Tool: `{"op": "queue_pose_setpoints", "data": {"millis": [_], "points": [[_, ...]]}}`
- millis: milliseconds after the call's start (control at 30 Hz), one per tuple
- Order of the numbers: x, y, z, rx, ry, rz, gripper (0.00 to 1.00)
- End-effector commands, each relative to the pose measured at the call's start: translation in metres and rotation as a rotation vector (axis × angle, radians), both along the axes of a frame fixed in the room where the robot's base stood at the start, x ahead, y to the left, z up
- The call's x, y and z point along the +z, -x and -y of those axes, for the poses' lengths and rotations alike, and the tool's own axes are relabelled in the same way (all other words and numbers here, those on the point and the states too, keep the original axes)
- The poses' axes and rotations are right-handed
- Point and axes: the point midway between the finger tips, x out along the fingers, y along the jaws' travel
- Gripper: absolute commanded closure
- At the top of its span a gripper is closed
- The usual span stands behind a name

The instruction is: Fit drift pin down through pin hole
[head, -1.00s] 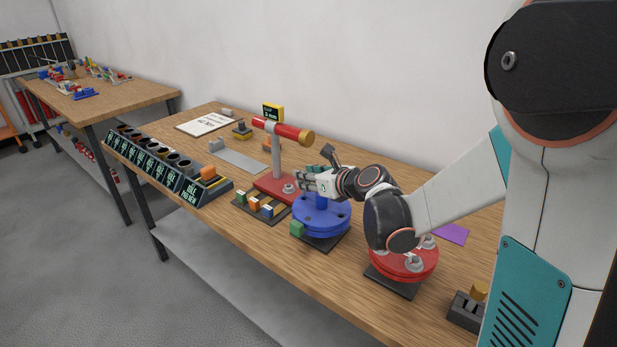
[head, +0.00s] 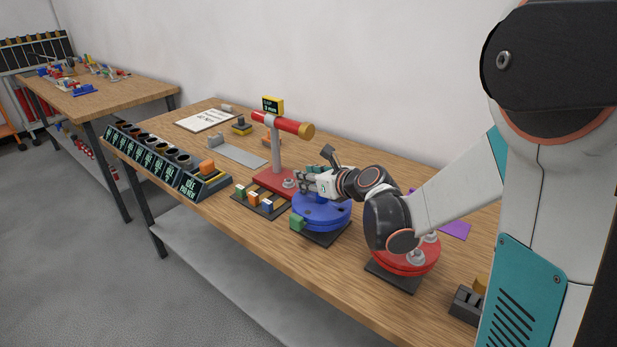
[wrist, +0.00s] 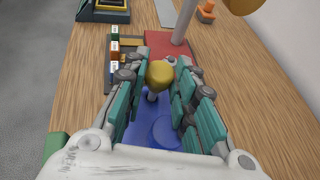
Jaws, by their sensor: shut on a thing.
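The drift pin, with a gold rounded head (wrist: 160,74) and a grey shank, stands between the teal fingers of my gripper (wrist: 162,88) in the wrist view. My gripper is shut on it. In the head view my gripper (head: 308,182) is low over the blue round valve body (head: 322,221), and the pin cannot be made out there. The blue body (wrist: 140,132) also shows below the fingers in the wrist view. The pin hole and the pin's lower tip are hidden, so I cannot tell whether the tip is in the hole.
A red stand (head: 276,158) with a red and gold crossbar rises just beyond my gripper. A tray of coloured blocks (head: 258,202) lies left of the blue body. A red valve (head: 405,262) stands to the right under my arm. The front table edge is clear.

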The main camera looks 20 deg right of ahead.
Motion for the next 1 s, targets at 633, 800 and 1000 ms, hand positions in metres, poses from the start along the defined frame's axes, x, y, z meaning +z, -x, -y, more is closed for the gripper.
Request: {"op": "queue_pose_setpoints", "data": {"millis": [633,800,1000], "points": [[0.018,0.000,0.000,0.000,0.000,0.000,1.00],[0.019,0.000,0.000,0.000,0.000,0.000,1.00],[0.019,0.000,0.000,0.000,0.000,0.000,1.00]]}}
